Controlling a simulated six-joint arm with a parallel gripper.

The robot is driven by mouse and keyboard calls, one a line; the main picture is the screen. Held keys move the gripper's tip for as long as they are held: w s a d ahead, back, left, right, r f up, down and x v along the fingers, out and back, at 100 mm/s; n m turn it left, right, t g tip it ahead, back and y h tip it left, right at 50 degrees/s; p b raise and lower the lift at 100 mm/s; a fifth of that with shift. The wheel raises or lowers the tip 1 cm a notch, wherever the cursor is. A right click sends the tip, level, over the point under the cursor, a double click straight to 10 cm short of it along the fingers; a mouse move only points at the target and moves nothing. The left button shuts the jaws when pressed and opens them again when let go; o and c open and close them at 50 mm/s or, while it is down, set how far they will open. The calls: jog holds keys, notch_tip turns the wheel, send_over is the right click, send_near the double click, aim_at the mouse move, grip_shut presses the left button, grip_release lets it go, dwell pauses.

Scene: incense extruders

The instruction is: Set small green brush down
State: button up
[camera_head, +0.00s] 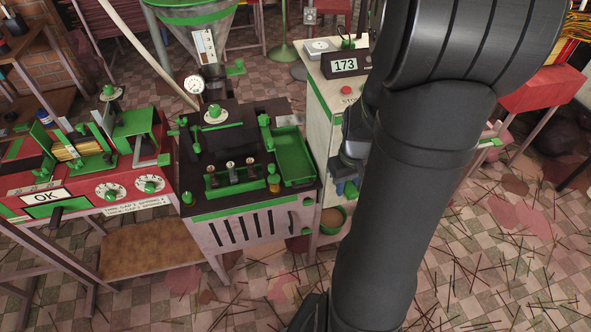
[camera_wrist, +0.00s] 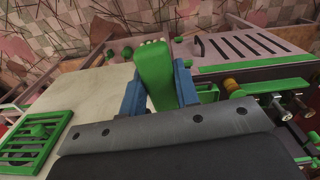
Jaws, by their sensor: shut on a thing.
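The small green brush (camera_wrist: 153,72) is between the two blue fingers of my gripper (camera_wrist: 159,88) in the wrist view. The fingers are shut on it, and its broad green body points away from the wrist with pale tips at its far end. In the head view, my gripper (camera_head: 346,188) hangs beside the cream cabinet (camera_head: 316,110), right of the machine with the green tray. There, my arm hides much of the gripper, and the brush cannot be clearly told apart. I cannot tell whether the brush touches a surface.
The machine's green tray (camera_head: 293,156) looks empty. A row of small knobs (camera_head: 231,169) stands beside it. A green bowl of brown material (camera_head: 332,218) sits low on the cabinet. A display reading 173 (camera_head: 345,66) stands on its top. A green grate (camera_wrist: 33,140) shows in the wrist view.

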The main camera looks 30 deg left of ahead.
jog(key=s+a+r+n, duration=0.3)
jog(key=s+a+r, duration=0.2)
notch_tip(320, 180, up, 8)
jog(key=m, duration=0.9)
send_over(296, 171)
notch_tip(296, 171, down, 27)
jog(key=shift+r, duration=0.1)
jog(key=o, duration=1)
